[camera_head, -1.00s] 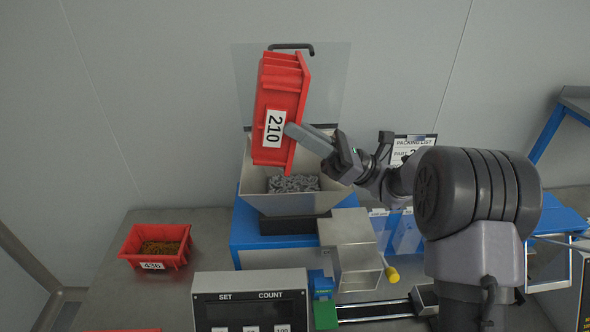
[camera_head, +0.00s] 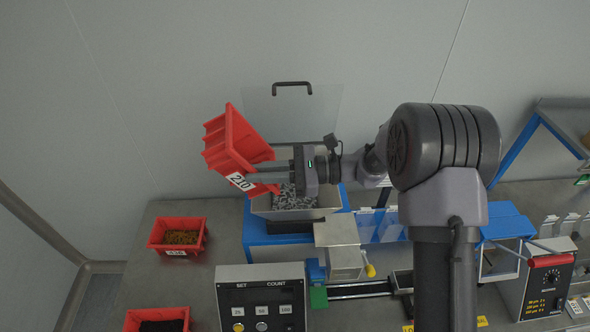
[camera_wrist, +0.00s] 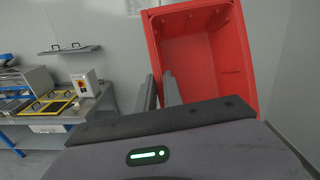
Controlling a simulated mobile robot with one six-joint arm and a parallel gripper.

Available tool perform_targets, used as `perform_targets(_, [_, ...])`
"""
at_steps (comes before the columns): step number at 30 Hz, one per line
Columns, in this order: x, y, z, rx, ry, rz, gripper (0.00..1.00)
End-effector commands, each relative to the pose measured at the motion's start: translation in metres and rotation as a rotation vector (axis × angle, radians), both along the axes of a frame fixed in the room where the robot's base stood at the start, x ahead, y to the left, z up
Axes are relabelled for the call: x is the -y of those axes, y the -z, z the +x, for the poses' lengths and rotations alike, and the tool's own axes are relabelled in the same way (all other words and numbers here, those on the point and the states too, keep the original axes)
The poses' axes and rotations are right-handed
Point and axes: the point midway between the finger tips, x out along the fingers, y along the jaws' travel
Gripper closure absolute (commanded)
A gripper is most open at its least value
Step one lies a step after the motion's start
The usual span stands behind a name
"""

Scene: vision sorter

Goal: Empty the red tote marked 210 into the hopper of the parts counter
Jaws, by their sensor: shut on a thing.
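The red tote marked 210 (camera_head: 232,140) is held tilted above and left of the hopper in the head view. My gripper (camera_head: 268,174) is shut on its wall near the label. In the wrist view the tote (camera_wrist: 205,62) shows its inside, and it looks empty. The fingers (camera_wrist: 166,90) lie at the tote's left wall. The hopper (camera_head: 322,210) of the parts counter holds a heap of grey parts (camera_head: 292,200). My wrist and gripper hide part of the hopper's rim.
A red tote marked 436 (camera_head: 178,223) with brown parts stands on the bench at left. Another red tote (camera_head: 160,313) with dark contents is in front of it. The counter's display box (camera_head: 262,276) stands at front. A clear lid with a dark handle (camera_head: 292,85) stands raised behind the hopper.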

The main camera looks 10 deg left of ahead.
Motion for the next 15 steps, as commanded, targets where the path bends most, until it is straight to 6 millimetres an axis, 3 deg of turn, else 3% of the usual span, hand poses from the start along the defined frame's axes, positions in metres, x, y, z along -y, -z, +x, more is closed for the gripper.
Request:
perform_targets(1, [-0.008,-0.008,-0.003,0.026,0.002,-0.053,1.00])
perform_targets(6, [-0.027,-0.008,-0.007,0.109,0.029,-0.244,1.00])
perform_targets(10, [-0.045,0.010,-0.010,0.172,0.054,-0.407,1.00])
perform_targets(15, [-0.076,0.006,-0.018,0.241,0.088,-0.612,1.00])
